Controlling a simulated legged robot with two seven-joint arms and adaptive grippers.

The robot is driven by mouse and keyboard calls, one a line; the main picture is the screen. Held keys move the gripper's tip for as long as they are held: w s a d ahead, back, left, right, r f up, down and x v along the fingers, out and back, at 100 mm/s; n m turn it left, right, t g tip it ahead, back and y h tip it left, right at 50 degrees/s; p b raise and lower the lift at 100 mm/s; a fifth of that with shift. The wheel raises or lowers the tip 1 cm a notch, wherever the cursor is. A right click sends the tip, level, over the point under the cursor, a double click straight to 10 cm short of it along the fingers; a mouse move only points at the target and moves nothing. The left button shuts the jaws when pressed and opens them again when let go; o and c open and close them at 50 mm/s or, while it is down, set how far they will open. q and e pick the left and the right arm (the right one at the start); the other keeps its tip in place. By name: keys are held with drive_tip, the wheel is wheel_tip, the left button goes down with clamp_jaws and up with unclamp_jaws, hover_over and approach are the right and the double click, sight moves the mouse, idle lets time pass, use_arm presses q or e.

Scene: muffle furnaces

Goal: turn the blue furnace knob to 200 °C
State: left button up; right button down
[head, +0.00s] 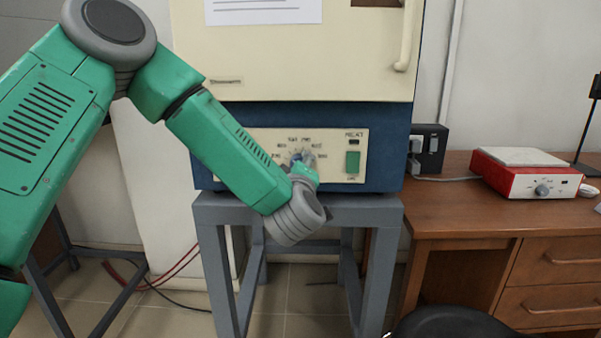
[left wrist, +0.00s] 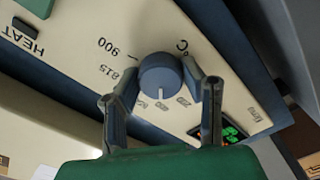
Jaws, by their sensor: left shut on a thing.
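The blue furnace knob (left wrist: 160,76) sits on the cream dial panel (head: 338,180) of the furnace. My left gripper (left wrist: 160,70) has one finger on each side of the knob and is shut on it. The knob's white mark points down in the left wrist view, where the dial appears rotated. The numbers 900 and 815 and a °C sign are legible; the others are blurred or partly covered by the fingers. In the head view my left gripper (head: 303,170) hides most of the knob. My right gripper is not in view.
The furnace (head: 300,60) stands on a grey metal stand (head: 385,215). A green switch (head: 353,162) is right of the dial. A green-lit display (left wrist: 232,133) shows beside a finger. A wooden desk (head: 460,225) with a red-and-white device (head: 520,178) is at right.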

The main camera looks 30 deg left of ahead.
use_arm(q)
drive_tip(key=n+b, duration=0.3)
drive_tip(key=n, duration=0.3)
drive_tip(key=shift+a, duration=0.15)
drive_tip(key=shift+n, duration=0.3)
drive_tip(key=o, duration=1.1)
drive_tip(key=shift+c, duration=0.2)
drive_tip(key=shift+o, duration=0.4)
drive_tip(key=shift+a, duration=0.1)
drive_tip(key=shift+f, duration=0.1)
